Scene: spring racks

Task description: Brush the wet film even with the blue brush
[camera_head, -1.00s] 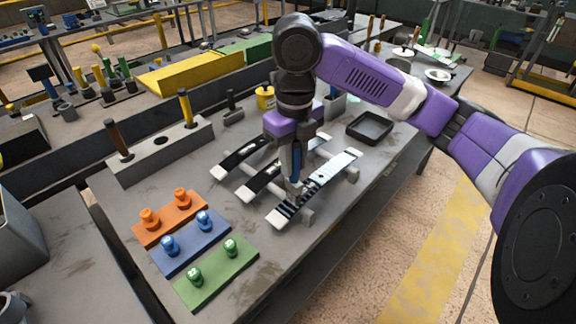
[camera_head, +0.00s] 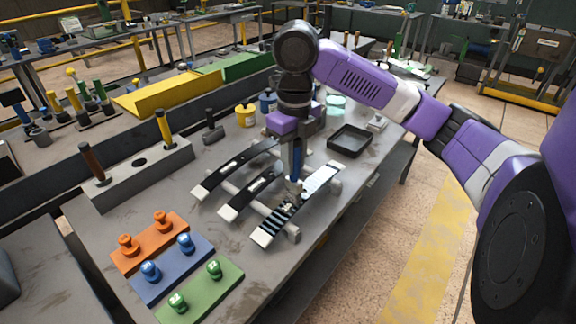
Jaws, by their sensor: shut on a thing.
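My gripper (camera_head: 294,168) points down and is shut on the blue brush (camera_head: 296,166), whose blue handle shows between the fingers. The brush end is low over the nearest of the three leaf strips (camera_head: 262,238) on the rack, around its middle. I cannot tell whether the bristles touch it. This strip has dark and light stripes on its near half and a pale, glossy far half (camera_head: 322,178). The other two strips, a middle one (camera_head: 230,212) and a far one (camera_head: 202,190), are mostly black with white ends.
Orange (camera_head: 140,247), blue (camera_head: 150,287) and green (camera_head: 222,294) plates with knobs lie at the front left. A grey block (camera_head: 125,182) holds a brown and a yellow handle. A black tray (camera_head: 350,141) and a yellow pot (camera_head: 246,114) stand behind.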

